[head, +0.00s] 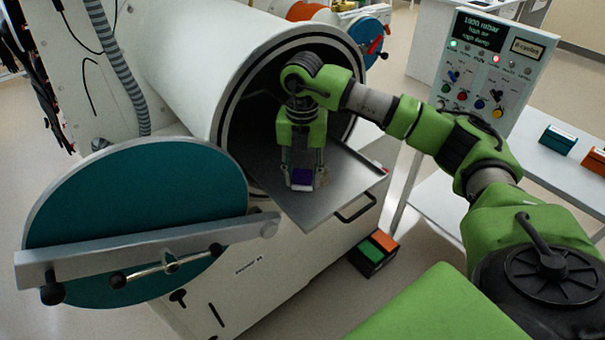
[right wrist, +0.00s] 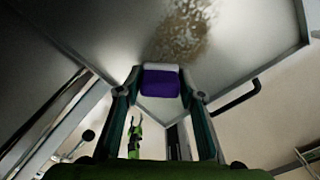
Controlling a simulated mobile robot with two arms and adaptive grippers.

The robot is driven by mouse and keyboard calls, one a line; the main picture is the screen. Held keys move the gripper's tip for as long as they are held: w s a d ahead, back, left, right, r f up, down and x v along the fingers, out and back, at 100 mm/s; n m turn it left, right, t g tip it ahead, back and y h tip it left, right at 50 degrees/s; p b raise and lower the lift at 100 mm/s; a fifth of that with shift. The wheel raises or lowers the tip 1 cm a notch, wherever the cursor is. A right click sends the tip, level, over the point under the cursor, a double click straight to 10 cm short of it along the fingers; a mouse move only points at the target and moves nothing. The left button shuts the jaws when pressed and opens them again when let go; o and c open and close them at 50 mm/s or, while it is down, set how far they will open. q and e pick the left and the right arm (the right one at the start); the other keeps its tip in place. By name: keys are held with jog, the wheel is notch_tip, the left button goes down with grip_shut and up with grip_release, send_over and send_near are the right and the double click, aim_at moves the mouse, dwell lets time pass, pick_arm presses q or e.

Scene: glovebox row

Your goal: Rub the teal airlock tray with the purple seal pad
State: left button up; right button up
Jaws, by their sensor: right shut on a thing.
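The airlock with the round teal door (head: 130,200) stands open, and its flat grey metal tray (head: 335,195) sticks out of the round mouth. My right gripper (head: 303,168) points down over the tray and is shut on the purple seal pad (head: 302,177). The pad (right wrist: 160,82), purple with a whitish edge, shows between the fingers in the right wrist view. It is at or close above the tray; I cannot tell if it touches. A brownish smear (right wrist: 182,32) lies on the tray just beyond the pad.
A black handle (head: 357,207) juts from the tray's front right edge. A control panel (head: 487,75) stands at the right beside a white bench with a teal box (head: 558,138). An orange and green box (head: 374,252) sits below the tray. Another airlock with a blue door (head: 368,35) stands behind.

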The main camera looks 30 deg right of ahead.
jog(key=shift+f, duration=0.4)
jog(key=shift+d, duration=0.1)
